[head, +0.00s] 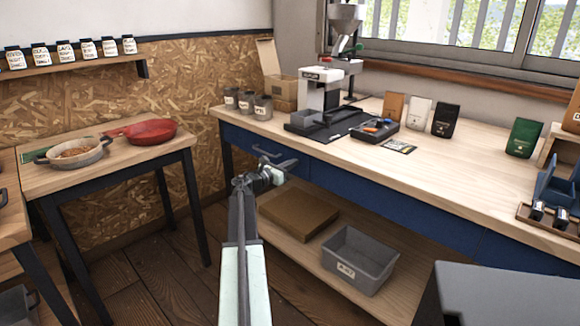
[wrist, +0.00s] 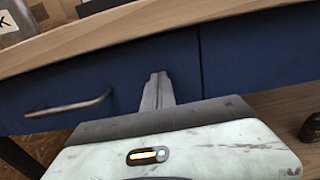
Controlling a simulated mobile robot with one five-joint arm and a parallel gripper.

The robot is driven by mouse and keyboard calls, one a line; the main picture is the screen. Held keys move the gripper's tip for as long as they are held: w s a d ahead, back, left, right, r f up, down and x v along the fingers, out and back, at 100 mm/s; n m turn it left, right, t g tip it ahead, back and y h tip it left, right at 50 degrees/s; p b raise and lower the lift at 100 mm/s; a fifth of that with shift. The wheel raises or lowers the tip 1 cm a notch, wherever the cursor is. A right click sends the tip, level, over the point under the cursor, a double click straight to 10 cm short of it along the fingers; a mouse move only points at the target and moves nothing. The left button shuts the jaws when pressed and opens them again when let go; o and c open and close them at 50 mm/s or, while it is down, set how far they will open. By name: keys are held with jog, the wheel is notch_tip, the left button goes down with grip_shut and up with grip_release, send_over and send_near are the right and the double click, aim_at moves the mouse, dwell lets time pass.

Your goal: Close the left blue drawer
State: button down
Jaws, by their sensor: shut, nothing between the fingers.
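The left blue drawer (head: 240,137) is at the left end of the long bench, under the wooden top. Its grey bar handle (head: 266,151) shows left of my gripper (head: 290,164). In the wrist view the blue drawer front (wrist: 110,72) fills the left, with the handle (wrist: 72,106) at lower left. My gripper (wrist: 159,80) is shut and empty, its fingertips at the drawer front, right of the handle and left of a vertical seam. I cannot tell whether they touch it. The front looks about level with the neighbouring blue panel; no open gap shows.
The bench top (head: 460,165) carries a grinder, a black tray (head: 375,130), jars and several bags. A grey bin (head: 360,262) and a flat brown box (head: 298,213) lie on the shelf below. A side table (head: 110,175) with pans stands left. Floor is free between them.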

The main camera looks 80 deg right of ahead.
jog(key=shift+s+d+r, duration=0.1)
jog(key=shift+s+d, duration=0.05)
jog(key=shift+s, duration=0.4)
jog(key=v, duration=1.5)
jog(key=shift+w+d, duration=0.25)
jog(key=shift+w, duration=0.05)
